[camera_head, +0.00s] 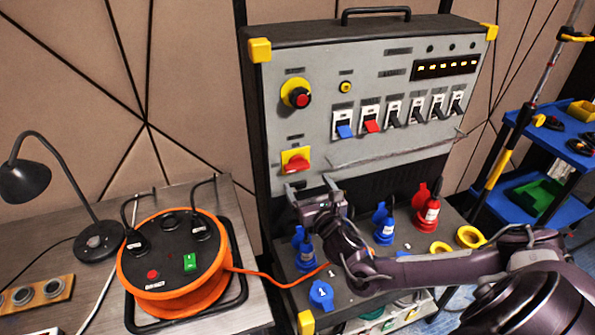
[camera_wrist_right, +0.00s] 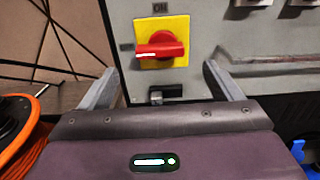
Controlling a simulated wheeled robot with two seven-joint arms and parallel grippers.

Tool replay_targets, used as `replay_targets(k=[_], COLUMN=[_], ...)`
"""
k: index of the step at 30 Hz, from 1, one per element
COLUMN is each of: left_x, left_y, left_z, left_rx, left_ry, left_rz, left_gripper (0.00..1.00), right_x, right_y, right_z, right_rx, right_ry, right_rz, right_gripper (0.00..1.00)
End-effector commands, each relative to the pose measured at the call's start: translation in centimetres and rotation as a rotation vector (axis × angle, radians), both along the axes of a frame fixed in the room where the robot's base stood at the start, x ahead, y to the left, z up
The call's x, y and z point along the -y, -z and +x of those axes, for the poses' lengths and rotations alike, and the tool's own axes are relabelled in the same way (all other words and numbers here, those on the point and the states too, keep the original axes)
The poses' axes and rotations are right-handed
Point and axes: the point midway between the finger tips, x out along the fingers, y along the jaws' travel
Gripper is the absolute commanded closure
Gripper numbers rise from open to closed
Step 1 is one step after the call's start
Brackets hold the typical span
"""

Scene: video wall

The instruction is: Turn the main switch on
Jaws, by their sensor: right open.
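The main switch (camera_head: 296,162) is a red rotary handle on a yellow plate, low on the left of the grey panel. In the right wrist view the red handle (camera_wrist_right: 160,48) lies horizontal, its white mark pointing left, and a label reading ON is above the plate. My right gripper (camera_head: 309,186) is just below the switch in the head view. In the right wrist view its open fingers (camera_wrist_right: 160,75) stand left and right of the switch, with nothing between them and apart from the handle. My left gripper is not in view.
A red emergency button (camera_head: 301,97) sits above the switch. A row of breakers with a blue lever (camera_head: 344,131) is to the right. A ledge (camera_head: 390,156) juts from the panel. Plugs (camera_head: 306,250) stand below, and an orange cable reel (camera_head: 170,290) is at left.

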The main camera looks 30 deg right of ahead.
Motion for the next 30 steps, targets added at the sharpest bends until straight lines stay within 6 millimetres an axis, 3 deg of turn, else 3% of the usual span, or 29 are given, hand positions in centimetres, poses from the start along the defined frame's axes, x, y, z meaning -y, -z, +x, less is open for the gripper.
replay_targets(k=[12, 23, 30], left_x=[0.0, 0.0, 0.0], left_y=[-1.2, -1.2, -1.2], left_z=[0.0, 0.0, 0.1], left_rx=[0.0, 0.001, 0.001], left_ry=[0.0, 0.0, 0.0], left_rz=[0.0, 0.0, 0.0], left_gripper=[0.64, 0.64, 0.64], right_x=[1.4, 1.6, 1.6], right_y=[-0.1, 0.1, 0.1], right_z=[6.0, 6.8, 6.7], right_rx=[0.0, -0.002, -0.002], right_ry=[0.003, 0.001, 0.002], right_rz=[0.006, 0.008, 0.008], right_gripper=[0.15, 0.15, 0.42])
